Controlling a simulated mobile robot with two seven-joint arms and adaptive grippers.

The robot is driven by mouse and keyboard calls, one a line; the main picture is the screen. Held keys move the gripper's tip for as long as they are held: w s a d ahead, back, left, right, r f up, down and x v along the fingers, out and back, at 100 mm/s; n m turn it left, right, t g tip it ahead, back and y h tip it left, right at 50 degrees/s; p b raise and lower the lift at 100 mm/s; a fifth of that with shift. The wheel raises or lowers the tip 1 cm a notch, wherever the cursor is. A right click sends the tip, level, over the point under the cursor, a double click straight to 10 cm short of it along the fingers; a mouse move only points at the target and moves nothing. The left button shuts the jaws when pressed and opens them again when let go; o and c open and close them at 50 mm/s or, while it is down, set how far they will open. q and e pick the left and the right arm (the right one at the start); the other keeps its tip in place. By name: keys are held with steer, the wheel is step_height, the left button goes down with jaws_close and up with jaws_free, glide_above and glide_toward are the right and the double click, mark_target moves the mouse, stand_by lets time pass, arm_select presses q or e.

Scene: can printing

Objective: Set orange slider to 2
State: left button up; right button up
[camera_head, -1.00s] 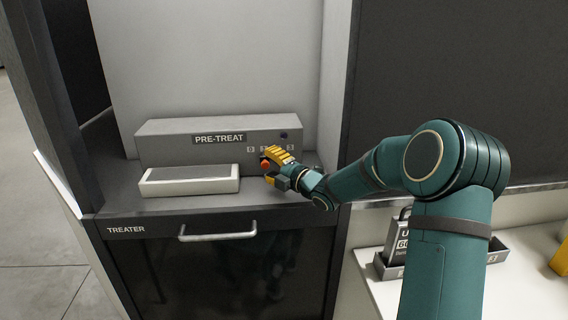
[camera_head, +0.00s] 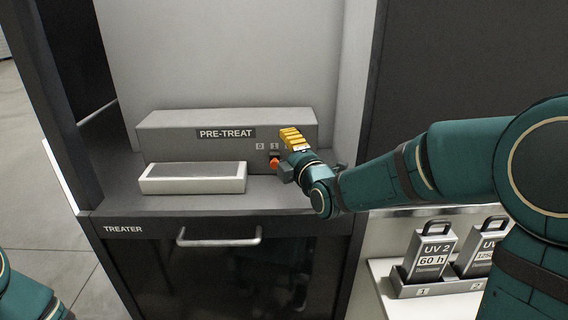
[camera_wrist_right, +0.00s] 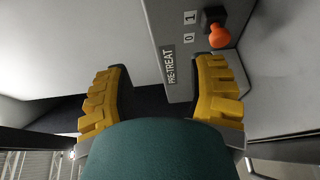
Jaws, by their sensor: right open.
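The orange slider knob (camera_head: 274,161) sits on the front of the grey PRE-TREAT box (camera_head: 165,146), below the label 1 in the head view. Labels 0 and 1 show; those further right are hidden behind my right gripper (camera_head: 284,157). That gripper is open, with yellow-padded fingers just right of the knob. In the right wrist view, the open right gripper (camera_wrist_right: 163,63) has nothing between its fingers. There the orange knob (camera_wrist_right: 219,37) lies beyond the tip of the right-hand finger, outside the jaws. Contact cannot be told. My left gripper is out of view.
A white-rimmed tray (camera_head: 148,186) stands before the box on the treater's ledge. Below are the TREATER front and a bar handle (camera_head: 219,242). A side wall (camera_head: 354,80) rises right of the box.

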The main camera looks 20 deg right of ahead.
steer(key=b, duration=0.2)
glide_toward(275, 164)
steer(key=w, duration=0.8)
steer(key=w+a, duration=0.1)
steer(key=w, duration=0.1)
steer(key=shift+w+f, duration=0.15)
steer(key=shift+w, duration=0.15)
steer(key=shift+c, duration=0.5)
jaws_close()
